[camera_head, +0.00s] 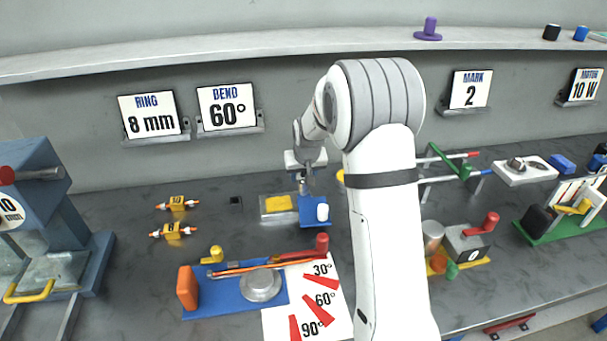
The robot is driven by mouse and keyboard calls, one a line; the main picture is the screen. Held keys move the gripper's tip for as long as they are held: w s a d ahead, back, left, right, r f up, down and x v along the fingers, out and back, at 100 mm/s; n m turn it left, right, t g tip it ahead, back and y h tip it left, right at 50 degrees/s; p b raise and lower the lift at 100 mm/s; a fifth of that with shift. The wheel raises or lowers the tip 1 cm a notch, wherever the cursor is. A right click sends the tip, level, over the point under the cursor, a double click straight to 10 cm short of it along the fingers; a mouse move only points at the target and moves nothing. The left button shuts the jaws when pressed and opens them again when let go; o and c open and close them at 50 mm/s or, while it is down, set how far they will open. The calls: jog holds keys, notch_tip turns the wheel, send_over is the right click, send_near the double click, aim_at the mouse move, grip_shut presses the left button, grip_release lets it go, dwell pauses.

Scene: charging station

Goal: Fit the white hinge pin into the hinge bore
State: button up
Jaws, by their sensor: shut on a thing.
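My gripper (304,188) points down over the back of a blue block (311,215), at the right end of a grey-framed yellow plate (277,204). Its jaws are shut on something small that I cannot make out. A short white cylinder (322,212), which looks like the white hinge pin, shows upright at the front right of the blue block. It appears just right of and below the fingertips. Whether it is seated in a hole or only in front of the block cannot be told. I cannot make out the hinge bore.
In front is a blue bending fixture (225,293) with a red-tipped lever and an angle sheet (280,327). Two small orange parts (173,231) lie to the left. A grey box with a red handle (468,243) stands right of my arm, which hides the middle.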

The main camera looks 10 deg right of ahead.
jog(key=o, duration=1.1)
jog(key=shift+c, duration=0.2)
jog(key=v, duration=0.8)
jog(key=s+r, duration=0.3)
jog(key=s, duration=0.5)
jog(key=s+r, duration=0.3)
jog(key=s, duration=0.5)
jog(key=s+f+g, duration=0.1)
jog(key=s, duration=1.7)
jog(key=shift+g, duration=0.4)
